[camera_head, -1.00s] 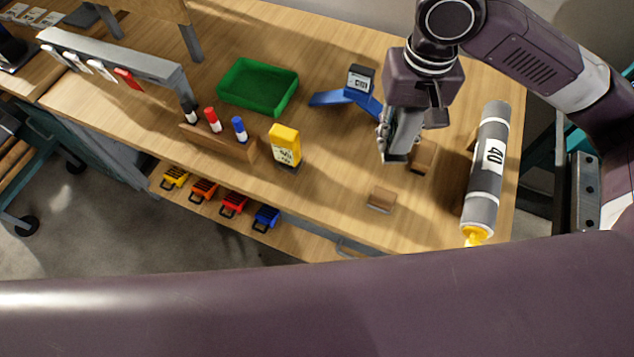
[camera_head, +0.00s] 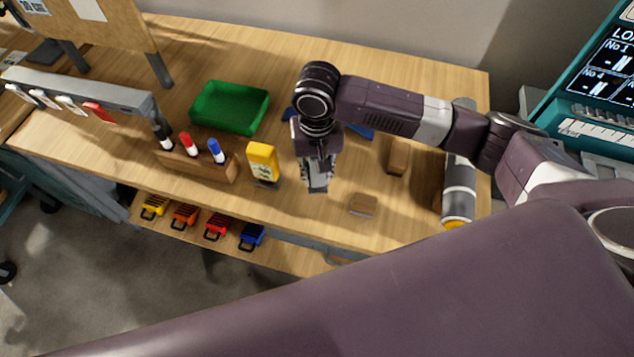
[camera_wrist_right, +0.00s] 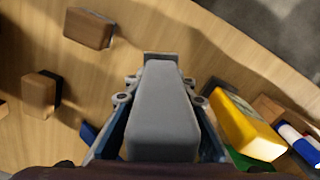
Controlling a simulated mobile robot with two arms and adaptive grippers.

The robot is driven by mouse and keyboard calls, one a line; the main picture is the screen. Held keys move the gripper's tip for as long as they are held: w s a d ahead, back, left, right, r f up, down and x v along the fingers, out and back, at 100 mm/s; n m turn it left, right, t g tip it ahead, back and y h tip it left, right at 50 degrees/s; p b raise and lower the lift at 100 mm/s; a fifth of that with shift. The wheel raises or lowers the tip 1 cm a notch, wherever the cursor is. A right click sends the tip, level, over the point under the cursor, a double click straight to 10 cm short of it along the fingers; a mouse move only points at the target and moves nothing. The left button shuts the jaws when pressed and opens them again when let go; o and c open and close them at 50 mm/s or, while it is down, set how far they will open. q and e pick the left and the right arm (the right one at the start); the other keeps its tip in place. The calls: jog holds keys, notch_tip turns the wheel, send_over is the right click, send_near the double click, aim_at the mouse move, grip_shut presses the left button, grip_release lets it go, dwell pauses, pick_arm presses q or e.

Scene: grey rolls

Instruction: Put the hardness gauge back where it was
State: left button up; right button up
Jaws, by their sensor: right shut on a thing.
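My right gripper (camera_head: 317,188) is above the workbench, between the yellow device and a small brown block, pointing down. It is shut on a light grey rounded block, which I take to be the hardness gauge (camera_wrist_right: 162,108). In the right wrist view the block fills the space between the fingers. In the head view it is mostly hidden by the gripper. A blue stand (camera_head: 361,131) is largely hidden behind my right arm; what sits on it cannot be seen now. My left gripper is not in view.
The yellow device (camera_head: 262,160) stands just left of the gripper, by a wooden marker holder (camera_head: 207,170). A green tray (camera_head: 230,107) lies behind. Brown blocks (camera_head: 363,205) (camera_head: 398,157) and a grey roll (camera_head: 459,188) are to the right. Bare bench lies in front.

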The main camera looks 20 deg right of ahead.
jog(key=shift+f, duration=2.55)
jog(key=o, duration=1.1)
jog(key=shift+f, duration=0.1)
notch_tip(320, 180, up, 12)
jog(key=shift+r+b, duration=0.15)
jog(key=shift+b, duration=0.4)
